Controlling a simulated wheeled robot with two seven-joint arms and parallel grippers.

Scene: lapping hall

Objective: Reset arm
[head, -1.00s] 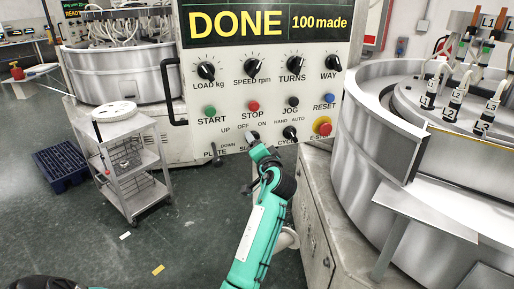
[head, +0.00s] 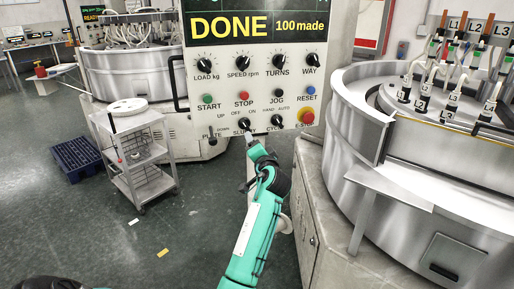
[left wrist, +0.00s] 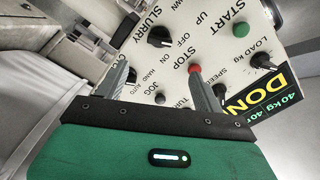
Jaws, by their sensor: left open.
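The control panel (head: 222,88) faces me with a DONE display (head: 228,27) reading 100 made. My left gripper (head: 248,137) is just below the SLURRY knob (head: 244,123); the head view does not show clearly whether it touches the panel. In the left wrist view my left gripper (left wrist: 158,70) has its fingers spread with nothing between them. The SLURRY knob (left wrist: 159,37) lies beyond the fingertips, and the red STOP button (left wrist: 195,70) shows by one finger. The HAND/AUTO knob is partly hidden behind the other finger. My right gripper is not in view.
A round steel lapping machine (head: 350,130) with a projecting shelf (head: 390,186) stands close at the right. A steel cart (head: 150,185) and a dark blue pallet (head: 76,160) stand at the left.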

